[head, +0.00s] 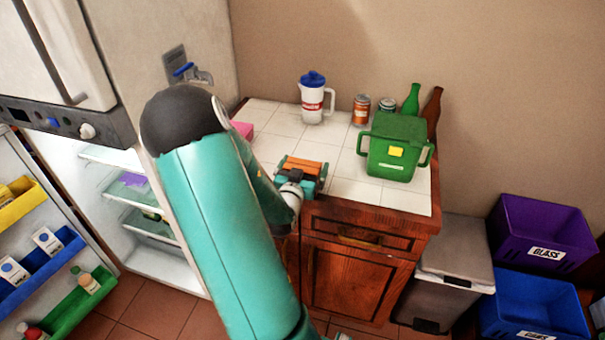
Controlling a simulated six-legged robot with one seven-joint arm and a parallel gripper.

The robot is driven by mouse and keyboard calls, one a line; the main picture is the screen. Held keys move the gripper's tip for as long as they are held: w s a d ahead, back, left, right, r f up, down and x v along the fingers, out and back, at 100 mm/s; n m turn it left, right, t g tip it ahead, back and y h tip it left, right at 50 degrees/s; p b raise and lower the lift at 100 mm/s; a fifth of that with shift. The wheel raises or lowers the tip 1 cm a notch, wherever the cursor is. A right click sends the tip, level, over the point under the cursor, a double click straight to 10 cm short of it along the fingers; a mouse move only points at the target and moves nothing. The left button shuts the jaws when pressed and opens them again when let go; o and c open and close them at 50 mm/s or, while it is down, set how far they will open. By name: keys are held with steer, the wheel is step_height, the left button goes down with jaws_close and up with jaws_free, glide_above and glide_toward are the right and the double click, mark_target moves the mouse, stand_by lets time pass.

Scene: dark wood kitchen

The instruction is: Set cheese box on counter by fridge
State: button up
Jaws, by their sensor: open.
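The counter (272,113) by the open fridge (150,262) has a white tiled top. My gripper (303,169) is open, low over or at the counter's front edge. An orange shape shows at its jaws; I cannot tell whether it is part of the gripper or a box between the fingers. A pink box-like thing (243,129) lies on the counter near the fridge, partly hidden by my arm. No thing can be surely made out as the cheese box.
On the counter stand a white jug (313,103) with a blue lid, two cans (361,109), a green bottle (411,100), a brown bottle (432,110) and a green bin (394,148). A grey bin (450,270), purple crate (541,230) and blue crate (530,305) stand right.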

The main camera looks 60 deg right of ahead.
steer(key=shift+s+a+r, duration=0.1)
steer(key=shift+s+a, duration=0.05)
steer(key=shift+c, duration=0.2)
steer(key=c, duration=0.9)
steer(key=shift+r, duration=0.1)
